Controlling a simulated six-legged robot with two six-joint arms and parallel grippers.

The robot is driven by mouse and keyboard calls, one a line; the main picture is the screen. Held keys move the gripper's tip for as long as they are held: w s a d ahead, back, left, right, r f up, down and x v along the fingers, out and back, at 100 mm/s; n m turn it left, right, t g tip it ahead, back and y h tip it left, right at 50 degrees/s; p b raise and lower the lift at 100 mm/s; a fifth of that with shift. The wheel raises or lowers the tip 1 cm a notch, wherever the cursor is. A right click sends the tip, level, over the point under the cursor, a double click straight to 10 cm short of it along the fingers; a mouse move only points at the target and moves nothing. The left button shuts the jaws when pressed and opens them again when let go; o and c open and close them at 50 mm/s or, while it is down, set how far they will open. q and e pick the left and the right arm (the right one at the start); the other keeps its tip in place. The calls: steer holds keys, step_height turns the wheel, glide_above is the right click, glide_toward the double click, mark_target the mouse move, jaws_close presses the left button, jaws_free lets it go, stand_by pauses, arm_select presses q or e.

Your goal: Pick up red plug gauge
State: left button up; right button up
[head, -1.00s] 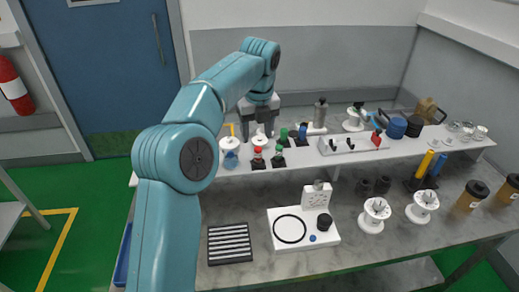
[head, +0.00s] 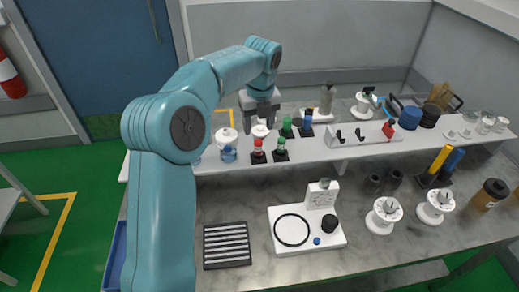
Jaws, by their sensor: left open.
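A small red plug gauge (head: 258,147) stands upright in a black square base near the front edge of the raised shelf (head: 350,153). A green-topped gauge (head: 281,145) stands just right of it, and another green one (head: 287,127) and a blue one (head: 307,118) stand behind to the right. My left gripper (head: 260,126) points down with its fingers apart, above and behind the red gauge, near a white round piece (head: 261,132). It holds nothing that I can see. My right gripper is not in view.
A white rack with hooks (head: 352,136) is to the right. On the lower bench are a slotted black tray (head: 227,246), a white fixture (head: 305,230) and spools (head: 384,214).

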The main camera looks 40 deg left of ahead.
mark_target(259, 141)
arm_select(q)
steer(key=f, duration=0.4)
steer(key=shift+a+f, duration=0.1)
steer(key=shift+a, duration=0.3)
steer(key=shift+w+d+f, duration=0.15)
steer(key=shift+f, duration=0.1)
steer(key=f, duration=0.3)
steer(key=f+p, duration=0.1)
steer(key=shift+w+a+f, duration=0.1)
steer(key=shift+a+f, duration=0.15)
steer(key=shift+a, duration=0.05)
steer(key=shift+w+d+f, duration=0.15)
steer(key=shift+w+f, duration=0.1)
steer(key=shift+s, duration=0.1)
steer(key=shift+s+r, duration=0.1)
steer(key=shift+s, duration=0.05)
steer(key=c, duration=0.9)
steer(key=shift+c, duration=0.8)
